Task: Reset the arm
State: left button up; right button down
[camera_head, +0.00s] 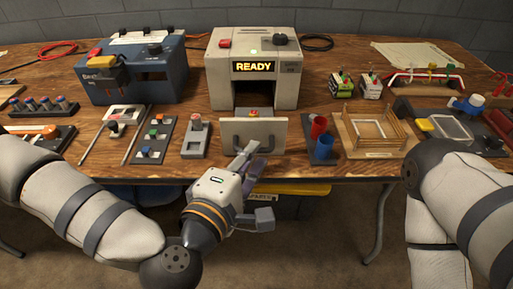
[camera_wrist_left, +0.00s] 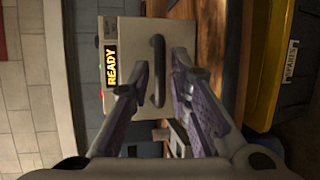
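My left gripper (camera_head: 252,158) is in front of the grey machine (camera_head: 254,50) with the lit READY display. It points at a pale front panel (camera_head: 278,133) that has a dark handle (camera_head: 238,139). In the left wrist view the gripper (camera_wrist_left: 161,68) is open. Its two fingers are spread on either side of the handle (camera_wrist_left: 158,85), with visible gaps, and nothing is gripped. Depth between fingertips and handle is hard to judge. My right arm (camera_head: 455,200) hangs at the right; its gripper is out of view.
A blue machine (camera_head: 135,73) stands at the left. Small fixtures, red and blue cups (camera_head: 320,135) and a wooden rack (camera_head: 382,132) crowd the table's front. A yellow-lidded bin (camera_head: 290,190) sits below the table edge. Free room lies in front of the table.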

pick_arm(q)
jog(key=v, duration=0.4)
jog(key=shift+s+a+r, duration=0.1)
jog(key=shift+s, duration=0.1)
